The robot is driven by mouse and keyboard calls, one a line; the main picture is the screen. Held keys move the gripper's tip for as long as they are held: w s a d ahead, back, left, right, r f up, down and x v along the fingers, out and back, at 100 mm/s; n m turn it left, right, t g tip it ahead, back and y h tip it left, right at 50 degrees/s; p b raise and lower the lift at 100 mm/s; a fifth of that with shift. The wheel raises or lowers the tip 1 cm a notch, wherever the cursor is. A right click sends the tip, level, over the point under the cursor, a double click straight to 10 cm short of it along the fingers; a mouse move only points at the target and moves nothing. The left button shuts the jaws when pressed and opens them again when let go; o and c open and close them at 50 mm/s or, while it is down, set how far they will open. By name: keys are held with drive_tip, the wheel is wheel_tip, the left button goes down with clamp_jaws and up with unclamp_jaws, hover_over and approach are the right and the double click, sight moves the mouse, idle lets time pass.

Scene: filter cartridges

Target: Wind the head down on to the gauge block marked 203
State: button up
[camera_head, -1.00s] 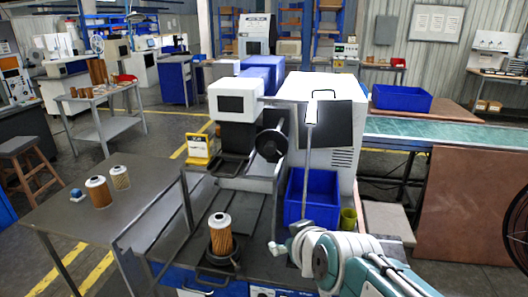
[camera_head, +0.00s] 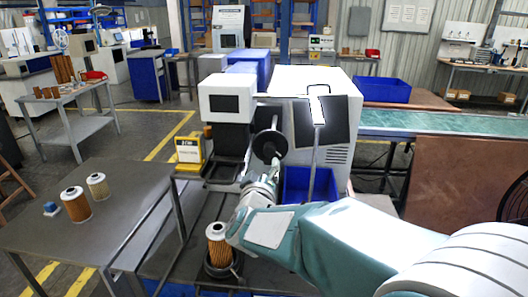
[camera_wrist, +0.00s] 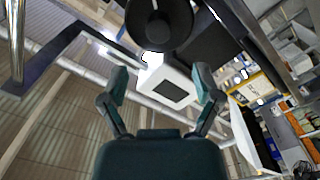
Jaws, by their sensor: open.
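The machine's white head (camera_head: 225,84) carries a dark screen, with a black part below it. A black round handwheel (camera_head: 270,146) is at its right. My gripper (camera_head: 272,169) is just below and in front of the handwheel. In the wrist view my open, empty gripper (camera_wrist: 160,88) points up at the handwheel (camera_wrist: 158,24), which lies beyond the fingertips, apart from them. The screened head (camera_wrist: 178,88) shows between the fingers. I cannot make out a block marked 203.
A yellow labelled unit (camera_head: 188,150) stands left of the head, its text unreadable. Two filters (camera_head: 76,205) (camera_head: 97,187) and a small blue item (camera_head: 51,209) stand on the left table (camera_head: 130,215).

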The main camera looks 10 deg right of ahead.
sight(269, 153)
drive_tip(key=x, duration=0.5)
drive_tip(key=shift+d, duration=0.45)
drive_tip(key=w, duration=0.3)
drive_tip(key=shift+w, duration=0.4)
drive_tip(key=shift+w+d, duration=0.1)
drive_tip(key=shift+d, duration=0.35)
drive_tip(key=c, duration=0.8)
clamp_jaws()
